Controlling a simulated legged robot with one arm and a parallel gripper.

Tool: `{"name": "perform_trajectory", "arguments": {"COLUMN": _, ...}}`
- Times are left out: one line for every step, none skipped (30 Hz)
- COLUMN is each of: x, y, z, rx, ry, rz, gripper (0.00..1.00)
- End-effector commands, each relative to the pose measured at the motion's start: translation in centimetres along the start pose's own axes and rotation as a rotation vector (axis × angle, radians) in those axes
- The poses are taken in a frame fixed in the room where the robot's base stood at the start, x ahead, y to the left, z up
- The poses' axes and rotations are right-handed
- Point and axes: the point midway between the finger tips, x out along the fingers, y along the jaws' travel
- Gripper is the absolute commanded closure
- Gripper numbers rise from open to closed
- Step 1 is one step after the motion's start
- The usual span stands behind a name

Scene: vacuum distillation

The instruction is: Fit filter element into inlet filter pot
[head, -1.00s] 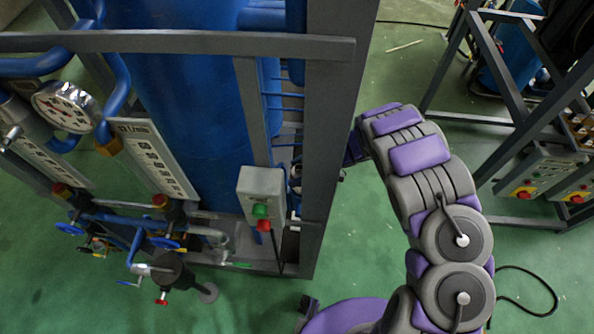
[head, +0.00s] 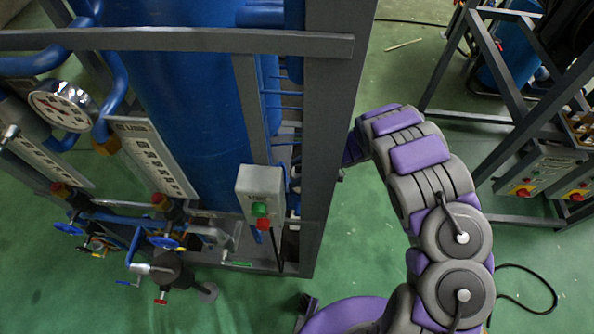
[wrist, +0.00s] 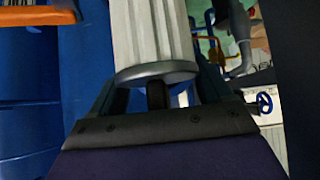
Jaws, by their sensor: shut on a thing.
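The filter element (wrist: 153,35) is a white pleated cylinder with a grey round end cap and a short dark stem. It fills the upper middle of the wrist view, and its far end is cut off by the top edge. My gripper (wrist: 157,96) is shut on its stem end, with a dark finger on each side. In the head view my gripper and the element are hidden behind the grey frame post. I cannot tell for sure which part is the inlet filter pot; a dark pot-like body (head: 176,272) with a red-handled tap sits low at the left.
The grey frame post (head: 328,130) stands beside my arm. A control box (head: 261,195) with green and red buttons hangs on the frame. A large blue vessel (head: 190,110) stands behind. The wrist view shows blue vessels (wrist: 25,80) and a blue handwheel (wrist: 264,103).

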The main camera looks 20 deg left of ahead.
Motion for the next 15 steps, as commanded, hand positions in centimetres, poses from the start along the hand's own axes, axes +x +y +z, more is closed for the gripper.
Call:
{"name": "perform_trajectory", "arguments": {"x": 0.1, "y": 0.01, "z": 0.1, "rx": 0.0, "ry": 0.0, "rz": 0.0, "gripper": 0.66}}
{"name": "perform_trajectory", "arguments": {"x": 0.14, "y": 0.01, "z": 0.15, "rx": 0.0, "ry": 0.001, "rz": 0.0, "gripper": 0.66}}
{"name": "perform_trajectory", "arguments": {"x": 0.2, "y": 0.02, "z": 0.21, "rx": 0.0, "ry": 0.001, "rz": 0.0, "gripper": 0.66}}
{"name": "perform_trajectory", "arguments": {"x": 0.24, "y": 0.02, "z": 0.26, "rx": 0.0, "ry": 0.0, "rz": 0.0, "gripper": 0.66}}
{"name": "perform_trajectory", "arguments": {"x": 0.29, "y": 0.02, "z": 0.31, "rx": 0.0, "ry": 0.0, "rz": 0.0, "gripper": 0.66}}
{"name": "perform_trajectory", "arguments": {"x": 0.35, "y": 0.02, "z": 0.38, "rx": 0.0, "ry": 0.0, "rz": 0.0, "gripper": 0.66}}
{"name": "perform_trajectory", "arguments": {"x": 0.4, "y": 0.02, "z": 0.43, "rx": 0.0, "ry": 0.001, "rz": 0.0, "gripper": 0.66}}
{"name": "perform_trajectory", "arguments": {"x": 0.45, "y": 0.02, "z": 0.48, "rx": 0.0, "ry": 0.0, "rz": 0.0, "gripper": 0.66}}
{"name": "perform_trajectory", "arguments": {"x": 0.51, "y": 0.01, "z": 0.54, "rx": 0.0, "ry": 0.001, "rz": 0.0, "gripper": 0.66}}
{"name": "perform_trajectory", "arguments": {"x": 0.56, "y": 0.01, "z": 0.6, "rx": 0.0, "ry": 0.0, "rz": 0.0, "gripper": 0.66}}
{"name": "perform_trajectory", "arguments": {"x": 0.6, "y": 0.01, "z": 0.64, "rx": 0.0, "ry": 0.001, "rz": 0.0, "gripper": 0.66}}
{"name": "perform_trajectory", "arguments": {"x": 0.67, "y": 0.02, "z": 0.71, "rx": 0.0, "ry": 0.001, "rz": 0.0, "gripper": 0.66}}
{"name": "perform_trajectory", "arguments": {"x": 0.71, "y": 0.02, "z": 0.76, "rx": 0.0, "ry": 0.001, "rz": 0.0, "gripper": 0.66}}
{"name": "perform_trajectory", "arguments": {"x": 0.76, "y": 0.01, "z": 0.81, "rx": 0.0, "ry": 0.001, "rz": 0.0, "gripper": 0.66}}
{"name": "perform_trajectory", "arguments": {"x": 0.83, "y": 0.01, "z": 0.88, "rx": 0.0, "ry": 0.001, "rz": 0.0, "gripper": 0.66}}
